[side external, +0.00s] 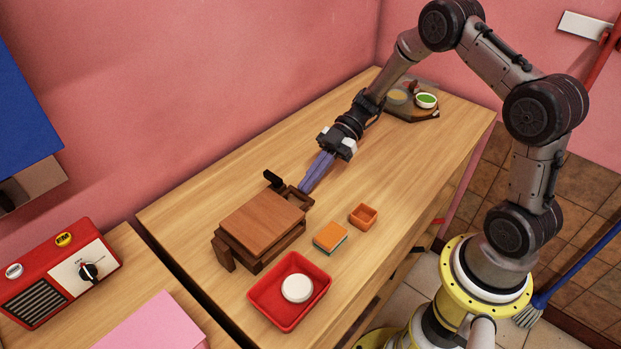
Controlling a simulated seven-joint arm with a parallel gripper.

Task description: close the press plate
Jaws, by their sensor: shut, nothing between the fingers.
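The wooden press stands on the table left of centre, with a brown press plate (262,220) over a darker wooden base (268,256). A gap or shadow shows between plate and base at the front; I cannot tell the plate's exact angle. A black handle (273,179) sticks up at the press's far side, and a small wooden frame part (298,197) shows at its far right. My gripper (304,188) is shut and empty, its long purple fingers slanting down to the far right end of the press. I cannot tell whether the tips touch it.
A red tray (262,296) holding a white disc (297,288) stands in front of the press. A sponge (330,237) and a small orange box (363,215) lie to the right. A board with bowls (426,101) is at the back.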

